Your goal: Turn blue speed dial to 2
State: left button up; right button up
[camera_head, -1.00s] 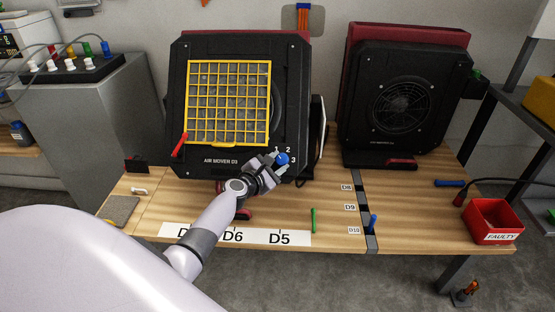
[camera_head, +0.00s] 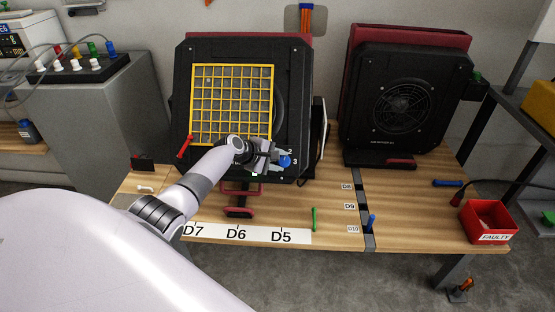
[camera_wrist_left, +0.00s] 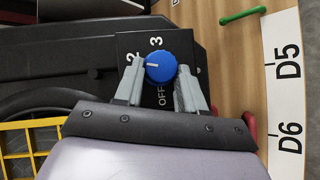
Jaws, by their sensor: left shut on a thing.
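The blue speed dial (camera_head: 285,160) sits at the lower right of the front of the left black air mover (camera_head: 298,110). In the left wrist view, the dial (camera_wrist_left: 160,70) lies between the two fingers of my left gripper (camera_wrist_left: 158,86), which is shut on it. The dial's white mark points left in that view, roughly toward the printed 2. The labels 3 and OFF also show; the 1 is hidden, probably by a finger. In the head view my left gripper (camera_head: 273,156) reaches the dial from the left. My right gripper is not in view.
A yellow grille (camera_head: 232,144) covers the air mover's front, with a red handle (camera_head: 184,146) beside it. A second air mover (camera_head: 405,105) stands at the right. A green rod (camera_head: 314,219) and a red FAULTY bin (camera_head: 488,222) are on the wooden bench (camera_head: 335,230).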

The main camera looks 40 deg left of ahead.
pick_arm(q)
jog(key=shift+w+r+m+g, duration=0.15)
jog(key=shift+m+g, duration=0.3)
jog(key=shift+m, duration=0.2)
jog(key=shift+w+r+m+g, duration=0.1)
jog(key=shift+m+g, duration=0.35)
jog(key=shift+m, duration=0.2)
jog(key=shift+d, duration=0.1)
jog(key=o, duration=1.1)
jog(key=shift+f, duration=0.1)
jog(key=shift+c, duration=0.2)
